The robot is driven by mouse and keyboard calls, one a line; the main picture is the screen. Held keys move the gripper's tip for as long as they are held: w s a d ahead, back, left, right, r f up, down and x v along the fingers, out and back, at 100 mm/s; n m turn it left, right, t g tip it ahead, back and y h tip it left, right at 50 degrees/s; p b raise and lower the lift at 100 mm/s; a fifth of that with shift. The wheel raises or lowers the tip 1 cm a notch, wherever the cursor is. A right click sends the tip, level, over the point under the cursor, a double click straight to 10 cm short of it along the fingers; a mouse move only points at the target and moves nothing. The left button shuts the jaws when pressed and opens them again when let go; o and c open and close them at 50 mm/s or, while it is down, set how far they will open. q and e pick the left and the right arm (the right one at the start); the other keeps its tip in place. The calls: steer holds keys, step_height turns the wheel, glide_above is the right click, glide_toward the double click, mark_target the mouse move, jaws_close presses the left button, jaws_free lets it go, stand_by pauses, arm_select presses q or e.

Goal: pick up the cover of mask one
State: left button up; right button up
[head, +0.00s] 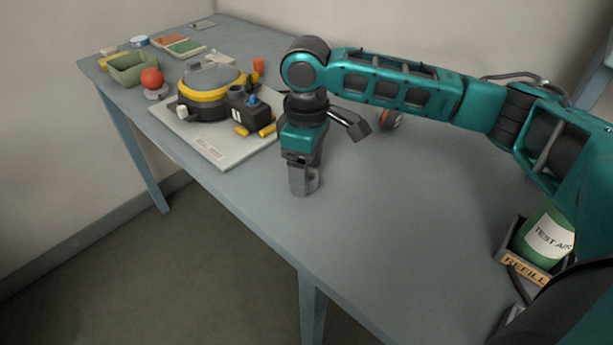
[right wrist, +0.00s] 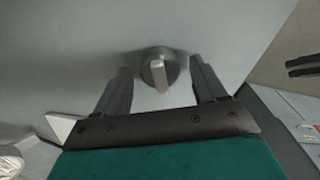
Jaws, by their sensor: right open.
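A small round grey cap with a raised pale bar across it (right wrist: 160,68) shows in the right wrist view; it looks like the cover, but I cannot read any mark on it. It sits on the grey table between the two fingers of my right gripper (right wrist: 161,80). The fingers are apart, one on each side of the cap, and I cannot see contact. In the head view my right gripper (head: 304,183) points down, low over the table near its front edge. There it hides the cap. No mask can be made out for certain. My left gripper is not in view.
Left of my right gripper is a pale board (head: 213,152) bearing a yellow-banded grey device (head: 207,93). Behind it are a red ball (head: 152,78) and a green bin (head: 131,70). A dark ball (head: 388,120) lies behind my arm; a green canister (head: 545,238) stands right. The front middle is clear.

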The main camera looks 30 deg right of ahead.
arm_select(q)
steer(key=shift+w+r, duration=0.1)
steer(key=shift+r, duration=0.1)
arm_select(e)
steer(key=shift+f, duration=0.15)
steer(key=c, duration=0.8)
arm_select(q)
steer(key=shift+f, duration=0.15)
arm_select(e)
steer(key=shift+o, duration=0.2)
